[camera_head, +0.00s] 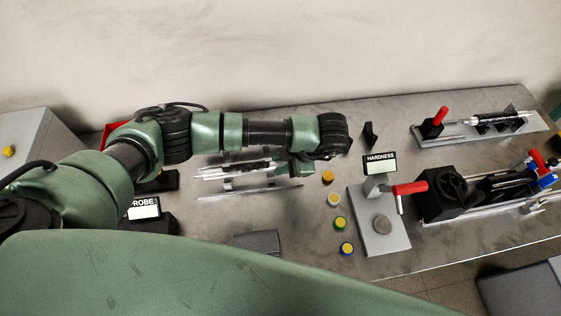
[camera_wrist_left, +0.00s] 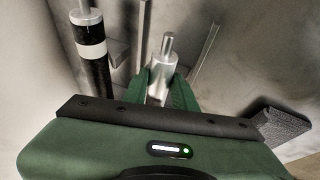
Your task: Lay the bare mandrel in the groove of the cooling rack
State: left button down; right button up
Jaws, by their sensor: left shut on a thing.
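My left gripper (camera_head: 293,168) is low over the bench, left of the hardness tester, largely hidden under its own wrist in the head view. In the left wrist view its green fingers (camera_wrist_left: 165,88) are shut on a bare silver mandrel (camera_wrist_left: 162,72) with a thinner end pin. A metal rack with long rails (camera_head: 262,190), which looks like the cooling rack, lies just left of the gripper. A black rod with a white band (camera_wrist_left: 93,62) and silver end lies beside the held mandrel, apart from it. I cannot tell whether the mandrel touches a groove. My right gripper is not in view.
The hardness tester (camera_head: 381,222) with a red lever stands to the right. A dark grey block (camera_head: 258,242) lies at the front. A probe display (camera_head: 144,208) is at the left. Metal fixtures (camera_head: 480,128) fill the right side.

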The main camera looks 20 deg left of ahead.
pick_arm(q)
jog(key=shift+f, duration=0.2)
jog(key=c, duration=1.1)
grip_release()
jog(key=shift+o, duration=0.2)
jog(key=shift+f, duration=0.1)
jog(key=shift+s+d+f, duration=0.1)
jog(key=shift+s, duration=0.1)
jog(key=shift+w+d+r+b, duration=0.1)
jog(key=shift+d+r+b, duration=0.15)
jog(key=shift+r+b, duration=0.15)
jog(key=v, duration=0.7)
jog(key=shift+a+r+b, duration=0.2)
jog(key=shift+r+b, duration=0.05)
jog(key=shift+b, duration=0.2)
jog(key=shift+w, duration=0.15)
